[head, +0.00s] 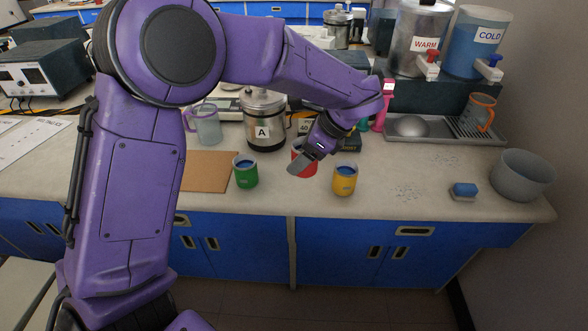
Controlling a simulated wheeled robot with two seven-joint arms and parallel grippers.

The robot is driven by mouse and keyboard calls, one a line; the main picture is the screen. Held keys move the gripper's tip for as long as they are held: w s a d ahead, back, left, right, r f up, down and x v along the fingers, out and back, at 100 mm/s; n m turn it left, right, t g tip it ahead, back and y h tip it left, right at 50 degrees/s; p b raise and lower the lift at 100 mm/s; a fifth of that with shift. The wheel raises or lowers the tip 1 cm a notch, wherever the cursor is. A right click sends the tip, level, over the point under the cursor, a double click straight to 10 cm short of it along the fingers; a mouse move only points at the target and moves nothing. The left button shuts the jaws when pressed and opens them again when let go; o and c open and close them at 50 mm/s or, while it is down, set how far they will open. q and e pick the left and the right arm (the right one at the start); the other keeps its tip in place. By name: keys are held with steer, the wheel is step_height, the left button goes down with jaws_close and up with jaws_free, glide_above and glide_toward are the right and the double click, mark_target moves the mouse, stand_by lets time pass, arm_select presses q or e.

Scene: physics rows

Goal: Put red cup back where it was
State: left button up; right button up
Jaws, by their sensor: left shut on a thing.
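The red cup (306,170) is at the middle of the counter, between the green cup (245,176) and the yellow cup (344,181). My left gripper (304,162) reaches down from the right and is shut on the red cup. The gripper hides part of the cup's upper side. I cannot tell whether the cup's base touches the counter. The green and yellow cups stand upright and show blue insides. My right gripper is not in view.
A metal canister marked A (265,125) and a clear pitcher (206,124) stand behind. A brown board (207,172) lies left of the green cup. At right are a blue sponge (464,190), a grey bowl (522,177) and a drain tray (451,131). The counter right of the yellow cup is mostly clear.

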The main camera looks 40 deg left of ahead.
arm_select(q)
steer(key=a+f, duration=0.1)
steer(key=w+a+f, duration=0.1)
steer(key=f, duration=0.1)
steer(key=w+a+f, duration=0.1)
steer(key=f, duration=0.1)
steer(key=shift+a+f+p, duration=0.15)
steer(key=shift+a+p, duration=0.2)
step_height(320, 180, down, 3)
steer(key=shift+r+p, duration=0.15)
steer(key=shift+p, duration=0.3)
steer(key=shift+f, duration=0.25)
steer(key=shift+f+b, duration=0.2)
steer(key=shift+b, duration=0.15)
steer(key=o, duration=1.2)
steer(key=shift+c, duration=0.2)
steer(key=shift+r, duration=0.1)
